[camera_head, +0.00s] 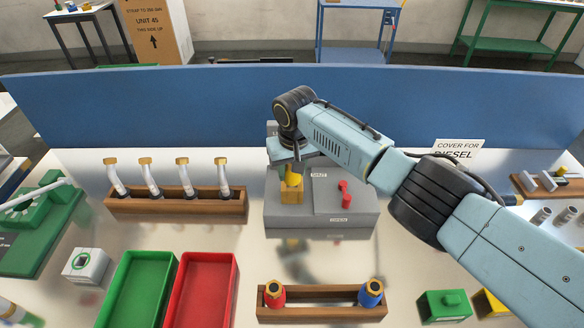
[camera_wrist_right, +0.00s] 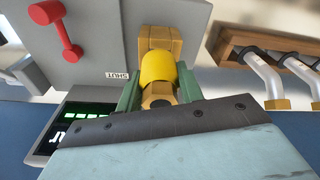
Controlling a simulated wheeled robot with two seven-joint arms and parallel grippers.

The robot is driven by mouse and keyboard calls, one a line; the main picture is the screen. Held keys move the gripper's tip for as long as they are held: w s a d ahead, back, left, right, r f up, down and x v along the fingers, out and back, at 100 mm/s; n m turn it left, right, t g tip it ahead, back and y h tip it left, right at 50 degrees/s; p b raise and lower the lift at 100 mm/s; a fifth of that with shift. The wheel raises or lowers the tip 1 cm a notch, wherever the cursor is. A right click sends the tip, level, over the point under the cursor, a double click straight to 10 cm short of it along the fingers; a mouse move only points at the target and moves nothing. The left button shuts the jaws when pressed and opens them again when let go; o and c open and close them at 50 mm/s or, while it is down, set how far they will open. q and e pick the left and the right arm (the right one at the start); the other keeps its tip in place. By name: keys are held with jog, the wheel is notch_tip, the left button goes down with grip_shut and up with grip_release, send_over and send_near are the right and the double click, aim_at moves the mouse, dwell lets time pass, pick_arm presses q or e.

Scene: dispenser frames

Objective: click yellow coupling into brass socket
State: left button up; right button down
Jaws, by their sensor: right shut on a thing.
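The yellow coupling (camera_wrist_right: 157,68) is between the green fingers of my right gripper (camera_wrist_right: 158,92), which is shut on it; a brass-coloured hex end shows nearer the wrist camera. In the head view the coupling (camera_head: 291,181) is upright under my right gripper (camera_head: 291,172). The brass socket (camera_wrist_right: 158,36) is directly beyond the coupling in the wrist view. My left gripper is out of view.
A red lever (camera_head: 344,196) is on the grey unit beside the socket. A wooden rack (camera_head: 170,206) of brass-ended hoses stands left. Green (camera_head: 120,312) and red (camera_head: 177,312) trays and a wooden holder (camera_head: 320,313) with red and blue couplings are in front. A blue panel (camera_head: 200,105) stands behind.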

jog(key=shift+f+b, duration=0.35)
jog(key=shift+f, duration=0.25)
jog(key=c, duration=0.8)
grip_release()
jog(key=shift+c, duration=0.2)
jog(key=shift+r, duration=0.1)
jog(key=r, duration=0.4)
jog(key=s+r, duration=0.1)
jog(key=r, duration=0.8)
jog(key=shift+s+d, duration=0.25)
jog(key=shift+s, duration=0.05)
